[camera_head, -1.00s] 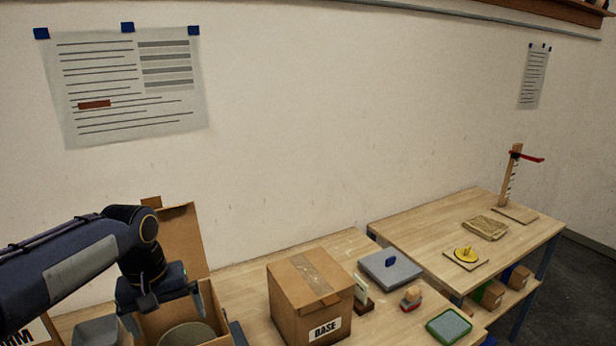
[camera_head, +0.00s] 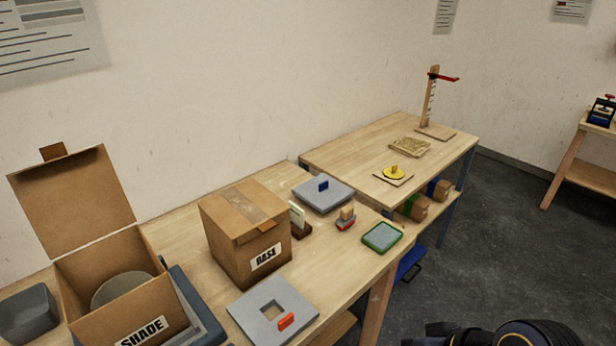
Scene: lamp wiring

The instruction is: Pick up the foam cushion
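Two flat grey slabs look like foam. One slab (camera_head: 247,308) has a square hole and an orange tab and lies at the front of the near table. The other slab (camera_head: 340,193) has a blue knob and lies behind the box marked BASE. I cannot tell which is the foam cushion. My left gripper is out of view. Dark parts of my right arm show at the bottom right edge, right of the near table and apart from both slabs; its fingers cannot be made out.
An open SHADE box (camera_head: 80,288) stands at left beside a grey bin (camera_head: 28,314). The closed BASE box (camera_head: 240,240) stands between the slabs. A green-rimmed tray (camera_head: 382,237) lies near the table edge. A second table (camera_head: 350,160) stands behind; floor at right is open.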

